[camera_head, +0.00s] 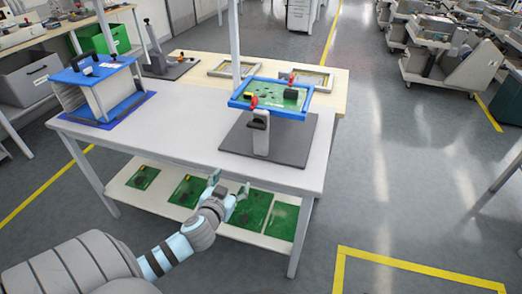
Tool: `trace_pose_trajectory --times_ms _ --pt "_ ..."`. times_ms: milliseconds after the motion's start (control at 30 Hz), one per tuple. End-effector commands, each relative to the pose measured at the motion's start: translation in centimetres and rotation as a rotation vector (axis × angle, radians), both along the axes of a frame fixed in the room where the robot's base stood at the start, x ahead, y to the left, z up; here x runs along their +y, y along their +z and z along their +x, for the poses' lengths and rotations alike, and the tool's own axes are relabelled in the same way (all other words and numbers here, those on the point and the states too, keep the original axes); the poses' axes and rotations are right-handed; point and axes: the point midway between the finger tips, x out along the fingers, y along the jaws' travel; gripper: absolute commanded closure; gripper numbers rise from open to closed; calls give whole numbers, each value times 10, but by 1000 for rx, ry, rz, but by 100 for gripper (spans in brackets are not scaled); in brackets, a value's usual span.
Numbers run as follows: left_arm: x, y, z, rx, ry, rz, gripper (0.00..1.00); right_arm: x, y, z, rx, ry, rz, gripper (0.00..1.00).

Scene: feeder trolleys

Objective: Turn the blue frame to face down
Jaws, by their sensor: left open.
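The blue frame (239,100) holds a green circuit board (283,94) with dark and red parts. It sits raised and slightly tilted on a stand (261,136) with a dark grey base plate (291,142), on the right part of the white table. The side with the parts shows from above. My left gripper (230,189) is open and empty. It is in front of the table's front edge, below and to the left of the frame, and apart from it. My right gripper is not in view.
A blue rack (131,103) stands on the table's left side. A shelf (122,190) below holds several green boards. Light frames (232,69) and a second stand (166,66) are behind. The middle of the tabletop is clear.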

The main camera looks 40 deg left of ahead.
Motion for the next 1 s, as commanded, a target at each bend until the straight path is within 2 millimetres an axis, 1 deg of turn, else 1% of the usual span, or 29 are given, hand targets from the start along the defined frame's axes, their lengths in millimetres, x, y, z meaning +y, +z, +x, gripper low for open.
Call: trace_pose_trajectory --times_ms 33,100,167,200,233,267,367,600,700,833,1000 --pt "-10 27 8 -120 -16 -3 30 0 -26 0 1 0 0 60" --pt "-23 76 9 -259 -31 -22 30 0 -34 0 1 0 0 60" --pt "-30 102 8 -329 -41 -38 30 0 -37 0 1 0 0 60" --pt "-31 111 9 -353 -44 -44 30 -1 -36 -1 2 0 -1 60" --pt "-32 116 11 -361 -46 -47 30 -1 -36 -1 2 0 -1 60" --pt "-31 118 15 -365 -45 -48 30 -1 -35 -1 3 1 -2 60" --pt "-24 120 34 -367 -45 -50 30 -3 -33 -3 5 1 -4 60" --pt "-2 119 99 -364 -45 -52 30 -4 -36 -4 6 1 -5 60" --pt "5 119 120 -363 -45 -53 30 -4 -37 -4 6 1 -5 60" --pt "11 118 136 -361 -46 -51 30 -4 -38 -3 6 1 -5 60" --pt "13 118 143 -360 -48 -52 30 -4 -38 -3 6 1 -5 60"
